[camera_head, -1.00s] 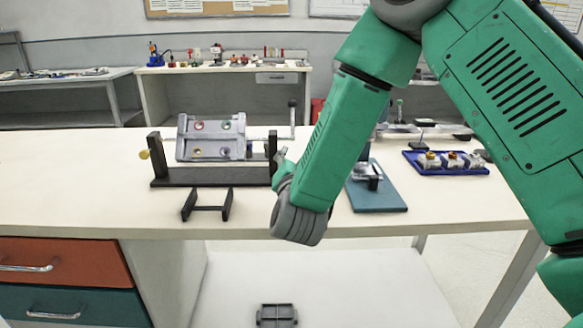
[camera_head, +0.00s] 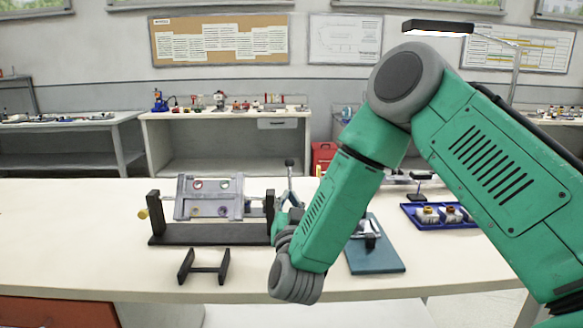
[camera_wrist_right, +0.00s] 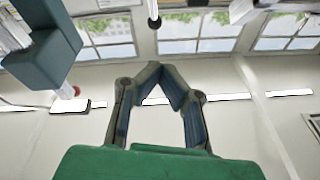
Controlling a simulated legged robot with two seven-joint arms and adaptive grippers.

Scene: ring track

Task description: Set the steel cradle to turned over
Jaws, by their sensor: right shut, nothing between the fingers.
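The steel cradle (camera_head: 211,210) is a grey plate with round coloured spots, tilted up with its face towards me. It hangs between the two black posts of a stand (camera_head: 205,235), with a yellow knob (camera_head: 143,213) at the left post. A crank with a dark-tipped handle (camera_head: 290,170) rises beyond the right post. My right gripper (camera_wrist_right: 163,72) is shut and empty; its two fingers meet at the tips in the wrist view. In the head view, it is near the right post and crank, partly hidden by my wrist; contact cannot be told. My left gripper is not in view.
A small black rest (camera_head: 205,268) stands in front of the stand. A teal board (camera_head: 376,258) with a metal part lies right of my forearm, and a blue tray (camera_head: 440,225) holds small parts farther right. The table's left side (camera_head: 70,240) is clear.

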